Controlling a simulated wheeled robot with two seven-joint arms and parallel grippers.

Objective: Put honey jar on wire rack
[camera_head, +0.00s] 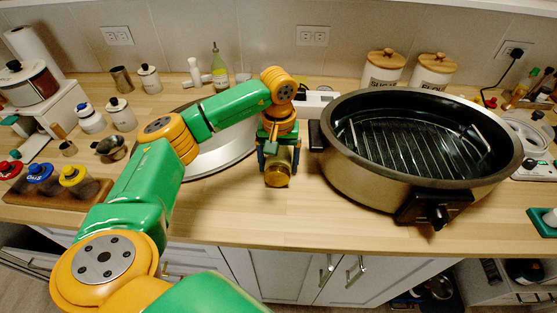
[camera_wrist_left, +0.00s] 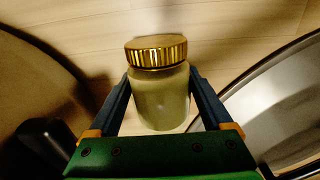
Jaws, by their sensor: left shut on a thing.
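The honey jar (camera_head: 278,177) has a gold ribbed lid and a pale greenish body. My left gripper (camera_head: 277,155) is shut on it, and the jar is tilted with its lid toward the head camera. In the left wrist view, the jar (camera_wrist_left: 160,100) sits between both fingers of the left gripper (camera_wrist_left: 160,82). The wire rack (camera_head: 395,150) lies inside a large oval roaster to the right of the gripper. The gripper is outside the roaster, beside its left handle. My right gripper is out of view.
The roaster (camera_head: 350,178) has a raised rim, a side handle (camera_head: 316,135) and a front control knob. A large silver round piece (camera_head: 215,155) lies left of the gripper. Canisters (camera_head: 384,68) stand behind the roaster. The front counter strip (camera_head: 260,222) is clear.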

